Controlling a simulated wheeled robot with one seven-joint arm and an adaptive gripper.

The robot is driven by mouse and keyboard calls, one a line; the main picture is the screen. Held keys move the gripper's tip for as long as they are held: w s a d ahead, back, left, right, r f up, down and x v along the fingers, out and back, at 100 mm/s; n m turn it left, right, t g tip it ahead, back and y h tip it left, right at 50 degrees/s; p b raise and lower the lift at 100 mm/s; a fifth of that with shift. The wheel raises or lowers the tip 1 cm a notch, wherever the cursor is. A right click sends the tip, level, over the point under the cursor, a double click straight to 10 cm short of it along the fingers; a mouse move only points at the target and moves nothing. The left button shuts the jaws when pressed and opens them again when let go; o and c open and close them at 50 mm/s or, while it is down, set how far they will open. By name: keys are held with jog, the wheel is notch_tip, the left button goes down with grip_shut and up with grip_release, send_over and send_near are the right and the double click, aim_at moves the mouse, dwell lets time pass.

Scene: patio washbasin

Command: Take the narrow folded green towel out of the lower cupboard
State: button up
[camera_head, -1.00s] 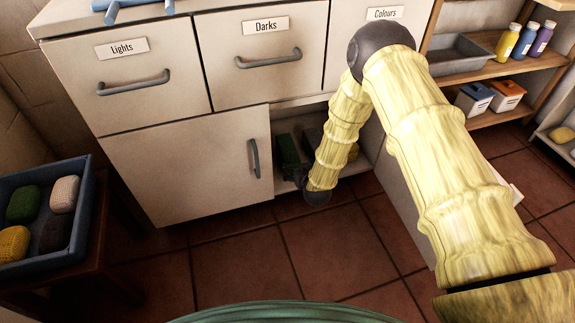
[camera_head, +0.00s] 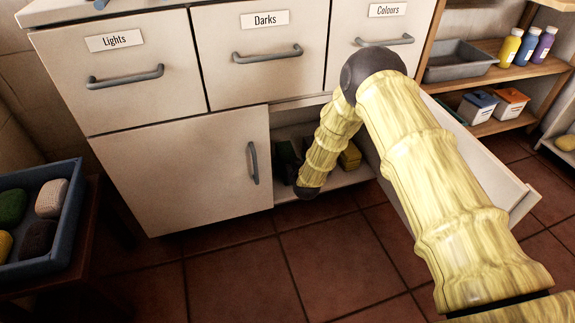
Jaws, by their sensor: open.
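The lower cupboard (camera_head: 322,181) is open on its right side. A dark, shaded shape stands there inside the cupboard, where the green towel showed earlier; I cannot clearly separate the towel from my gripper. A yellow folded towel (camera_head: 350,157) lies farther right in the cupboard, partly hidden by my arm.
The closed left door (camera_head: 185,175) borders the opening. The open right door (camera_head: 505,180) swings out behind my arm. Drawers sit above. A blue tray (camera_head: 70,215) with sponges stands at left; shelves (camera_head: 485,78) with bottles stand at right. The tiled floor in front is clear.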

aim_at(289, 157)
jog(key=b+x, duration=0.1)
jog(key=x, duration=0.1)
jog(key=b+x, duration=0.1)
jog(key=shift+w+d+f+b, duration=0.25)
jog(key=shift+w+f+b, duration=0.05)
jog(key=shift+b, duration=0.05)
jog(key=shift+w+a, duration=0.1)
jog(key=shift+w, duration=0.5)
jog(key=c, duration=1.2)
